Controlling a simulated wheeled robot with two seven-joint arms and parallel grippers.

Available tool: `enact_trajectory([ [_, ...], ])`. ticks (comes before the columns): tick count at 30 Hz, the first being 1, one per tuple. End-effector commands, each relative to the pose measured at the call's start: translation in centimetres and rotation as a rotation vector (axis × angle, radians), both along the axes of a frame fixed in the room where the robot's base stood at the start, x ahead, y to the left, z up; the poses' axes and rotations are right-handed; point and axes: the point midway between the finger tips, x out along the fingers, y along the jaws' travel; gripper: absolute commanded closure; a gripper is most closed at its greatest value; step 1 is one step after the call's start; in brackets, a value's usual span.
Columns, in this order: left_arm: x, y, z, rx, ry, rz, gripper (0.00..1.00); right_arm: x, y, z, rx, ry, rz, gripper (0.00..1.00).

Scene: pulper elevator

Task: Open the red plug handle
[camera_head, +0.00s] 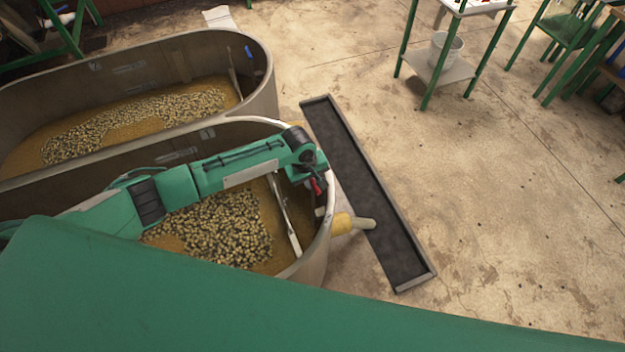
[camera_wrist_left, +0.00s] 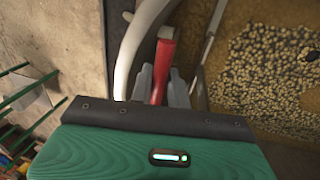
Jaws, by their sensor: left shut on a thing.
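The red plug handle (camera_wrist_left: 162,68) stands between the two grey fingers of my left gripper (camera_wrist_left: 160,90) in the left wrist view. The gripper is shut on it, beside the pale curved rim of the tank. In the head view the red handle (camera_head: 316,187) shows as a small red piece at the end of my left arm, at the inside of the near tank's right end. My left gripper (camera_head: 312,178) is partly hidden there by the wrist. My right gripper is in neither view.
The near tank (camera_head: 318,250) holds beans in brownish liquid, with a second tank (camera_head: 262,95) behind it. A yellow outlet pipe (camera_head: 345,224) points toward a long dark floor channel (camera_head: 370,190). Green-framed tables (camera_head: 455,70) stand at the back right; the floor between is clear.

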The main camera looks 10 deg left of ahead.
Motion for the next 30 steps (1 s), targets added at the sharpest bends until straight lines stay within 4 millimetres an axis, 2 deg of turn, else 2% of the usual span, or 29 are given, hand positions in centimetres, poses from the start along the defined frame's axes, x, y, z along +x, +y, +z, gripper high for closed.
enact_trajectory([
  [2,0.3,0.0,0.2,-0.002,-0.007,0.002,1.00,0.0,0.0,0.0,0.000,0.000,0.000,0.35],
  [3,0.2,0.0,0.1,-0.002,-0.007,0.002,0.79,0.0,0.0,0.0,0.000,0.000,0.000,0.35],
  [4,0.2,0.0,0.1,-0.002,-0.006,0.002,0.75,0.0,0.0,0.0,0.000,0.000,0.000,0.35],
  [13,0.0,0.1,0.0,0.001,-0.001,0.000,0.75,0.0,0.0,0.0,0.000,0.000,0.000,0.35],
  [17,-0.1,0.2,0.9,0.000,-0.001,0.000,0.75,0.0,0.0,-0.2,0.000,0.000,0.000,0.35],
  [20,-0.2,0.5,2.3,-0.001,-0.003,0.000,0.75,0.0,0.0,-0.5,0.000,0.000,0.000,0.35],
  [30,-1.0,1.7,9.7,-0.002,-0.005,0.001,0.75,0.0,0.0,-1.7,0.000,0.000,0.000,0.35],
])
